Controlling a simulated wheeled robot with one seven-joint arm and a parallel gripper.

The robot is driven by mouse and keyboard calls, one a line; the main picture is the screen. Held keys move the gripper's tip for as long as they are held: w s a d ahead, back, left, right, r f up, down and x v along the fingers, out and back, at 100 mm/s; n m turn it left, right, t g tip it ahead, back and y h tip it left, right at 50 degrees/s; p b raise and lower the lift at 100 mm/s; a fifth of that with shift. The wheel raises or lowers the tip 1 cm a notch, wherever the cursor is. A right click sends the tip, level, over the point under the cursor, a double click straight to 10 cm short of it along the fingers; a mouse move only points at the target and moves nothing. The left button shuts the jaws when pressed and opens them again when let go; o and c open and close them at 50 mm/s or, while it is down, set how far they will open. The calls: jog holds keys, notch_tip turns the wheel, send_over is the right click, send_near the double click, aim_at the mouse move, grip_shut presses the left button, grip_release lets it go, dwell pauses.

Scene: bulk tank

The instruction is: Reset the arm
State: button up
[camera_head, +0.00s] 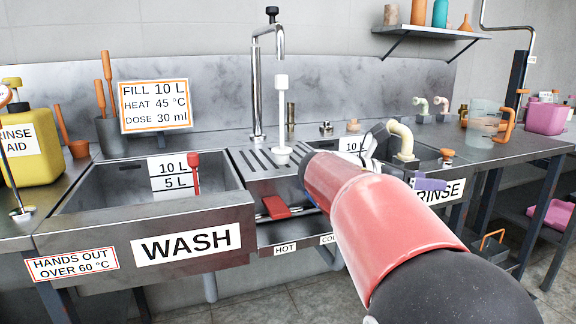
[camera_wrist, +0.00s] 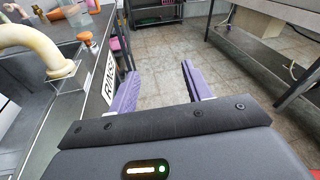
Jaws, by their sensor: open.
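My gripper (camera_wrist: 157,82) shows in the wrist view with two purple fingers spread apart and nothing between them. Beyond the fingers lies tiled floor. In the head view my red arm reaches forward over the front of the sink unit. A purple finger (camera_head: 431,184) shows there beside the RINSE label, in front of the rinse sink. The rest of the gripper is mostly hidden behind the arm.
The wash sink (camera_head: 140,225) is at left, with a tap (camera_head: 257,90) behind the middle drainer. A cream curved pipe (camera_wrist: 32,38) stands close left of the gripper. A clear jug (camera_head: 482,125) stands on the right counter. Open floor (camera_wrist: 165,45) lies ahead of the fingers.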

jog(key=s+d+f+m+y, duration=0.3)
jog(key=s+f+m+y, duration=0.45)
jog(key=s+f, duration=0.35)
jog(key=s+a+f+m+t+y, duration=0.3)
jog(key=s+a+f+m+y, duration=0.5)
jog(key=s+a+m, duration=0.5)
jog(key=shift+s+a+f+m+y, duration=0.2)
jog(key=shift+f+m+y, duration=0.2)
jog(key=shift+f, duration=0.4)
